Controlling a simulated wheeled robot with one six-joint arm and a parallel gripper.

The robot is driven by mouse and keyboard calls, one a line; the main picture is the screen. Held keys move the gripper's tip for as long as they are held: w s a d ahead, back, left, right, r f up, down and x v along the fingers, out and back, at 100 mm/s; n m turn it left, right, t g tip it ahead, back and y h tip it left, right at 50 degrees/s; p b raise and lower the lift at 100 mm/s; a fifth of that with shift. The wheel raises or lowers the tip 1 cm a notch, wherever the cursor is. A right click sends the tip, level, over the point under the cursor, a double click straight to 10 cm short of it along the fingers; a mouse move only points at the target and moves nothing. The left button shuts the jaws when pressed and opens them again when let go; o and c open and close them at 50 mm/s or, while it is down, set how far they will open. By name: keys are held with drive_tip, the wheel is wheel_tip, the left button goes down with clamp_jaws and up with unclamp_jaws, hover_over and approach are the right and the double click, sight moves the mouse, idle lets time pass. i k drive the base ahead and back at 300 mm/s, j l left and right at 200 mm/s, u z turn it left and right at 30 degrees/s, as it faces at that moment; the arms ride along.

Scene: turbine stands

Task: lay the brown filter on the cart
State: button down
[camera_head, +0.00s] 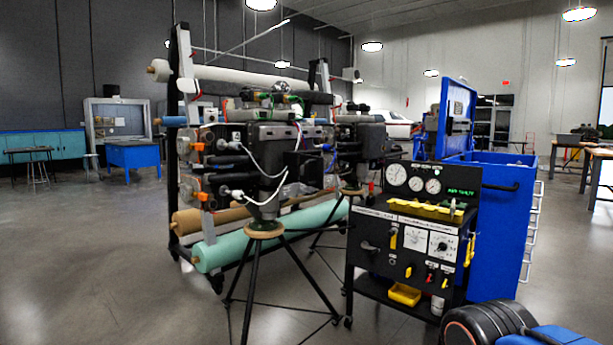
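I cannot pick out a brown filter with certainty. The clearly brown things are long rolls (190,222) low on a rack. A black wheeled cart (364,283) with gauges and a control panel stands right of centre. A yellow tray (425,209) lies along its top ledge, with a small upright item on it. A yellow bin (404,294) and a white cylinder (437,305) sit on its lower shelf.
A dark turbine unit (268,135) sits on a tripod stand (252,270), with another behind. Their splayed legs spread toward the cart. A blue tool chest (500,230) stands behind the cart. Open floor (110,250) lies at the left.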

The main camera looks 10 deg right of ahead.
sight(473, 216)
drive_tip(key=i+l+u, duration=0.1)
drive_tip(key=l+u, duration=0.25)
drive_tip(key=l, duration=0.9)
drive_tip(key=l+u, duration=0.35)
drive_tip(key=l, duration=0.9)
